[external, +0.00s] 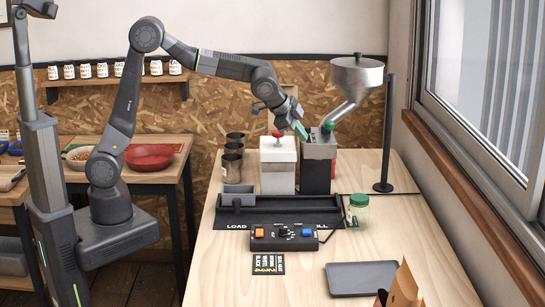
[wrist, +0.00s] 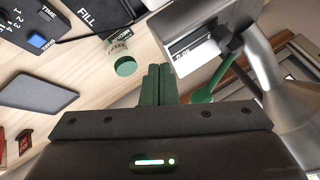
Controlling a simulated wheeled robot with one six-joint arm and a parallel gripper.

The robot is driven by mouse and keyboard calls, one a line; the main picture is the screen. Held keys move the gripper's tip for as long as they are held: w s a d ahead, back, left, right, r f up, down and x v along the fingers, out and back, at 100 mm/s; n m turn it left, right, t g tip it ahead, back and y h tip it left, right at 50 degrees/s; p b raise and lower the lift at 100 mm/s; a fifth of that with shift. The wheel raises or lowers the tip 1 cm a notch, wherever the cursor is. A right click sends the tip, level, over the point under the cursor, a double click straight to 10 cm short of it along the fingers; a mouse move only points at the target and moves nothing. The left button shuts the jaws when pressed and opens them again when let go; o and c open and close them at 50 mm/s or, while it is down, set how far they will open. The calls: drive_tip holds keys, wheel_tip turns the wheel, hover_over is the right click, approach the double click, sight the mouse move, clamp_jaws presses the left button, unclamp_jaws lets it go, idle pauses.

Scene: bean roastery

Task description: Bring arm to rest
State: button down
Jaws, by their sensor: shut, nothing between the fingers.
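My arm reaches out over the wooden table from the left in the external view, bent at the elbow and held up off the surface. My gripper (external: 300,131) points down and to the right, by the top of the black and silver machine (external: 319,147). Its green fingers are together and empty in the wrist view (wrist: 158,84). A green-ended lever (wrist: 203,96) shows just right of the fingers there. I cannot tell whether the fingertips touch the machine.
A metal hopper (external: 357,77) on a black stand (external: 387,130) rises right of the gripper. A white box with a red knob (external: 277,160) stands beside the machine. A green-lidded jar (external: 358,211), control box (external: 284,237) and grey tray (external: 361,278) are nearer. The window wall bounds the right.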

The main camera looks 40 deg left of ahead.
drive_tip(key=s+d+f+b+v, duration=0.1)
drive_tip(key=s+v, duration=0.1)
drive_tip(key=v, duration=1)
drive_tip(key=w+a+r+n+g+p, duration=0.3)
drive_tip(key=w+a+r+n+p, duration=0.1)
drive_tip(key=w+r+p, duration=0.2)
drive_tip(key=shift+w+a+r+h+p, duration=0.3)
drive_tip(key=shift+w+p, duration=0.3)
drive_tip(key=shift+w, duration=0.3)
drive_tip(key=shift+r, duration=0.1)
